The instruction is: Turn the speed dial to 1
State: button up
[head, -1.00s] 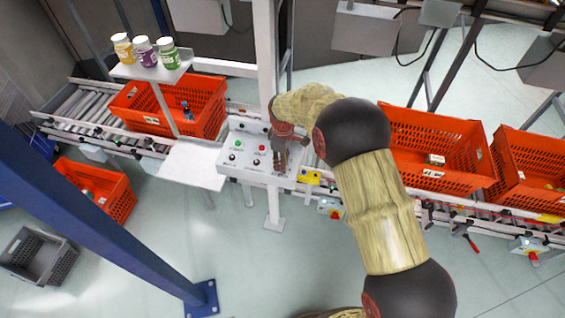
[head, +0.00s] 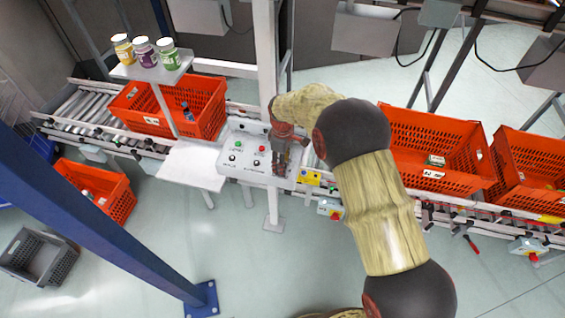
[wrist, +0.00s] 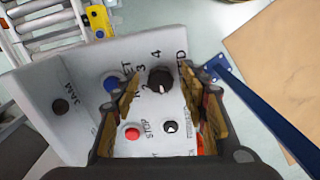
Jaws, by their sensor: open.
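The speed dial (wrist: 160,80) is a black round knob on the pale control panel (wrist: 85,135), with printed numbers including 2, 3 and 4 beside it. A light mark shows on its top, but I cannot tell for sure which number it points to. My gripper (wrist: 164,90) is open over the panel, one finger on each side of the dial in the wrist view. I cannot tell whether the fingers touch it. In the head view my gripper (head: 281,168) is at the right part of the panel (head: 232,170) and hides the dial.
Near the dial are a red stop button (wrist: 132,133), a blue button (wrist: 112,84) and a smaller black knob (wrist: 170,127). Orange totes (head: 205,120) stand on the conveyor on both sides. A white post (head: 265,60) rises beside my gripper.

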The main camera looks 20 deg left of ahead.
notch_tip(320, 180, up, 12)
dwell(0.6)
dwell(0.5)
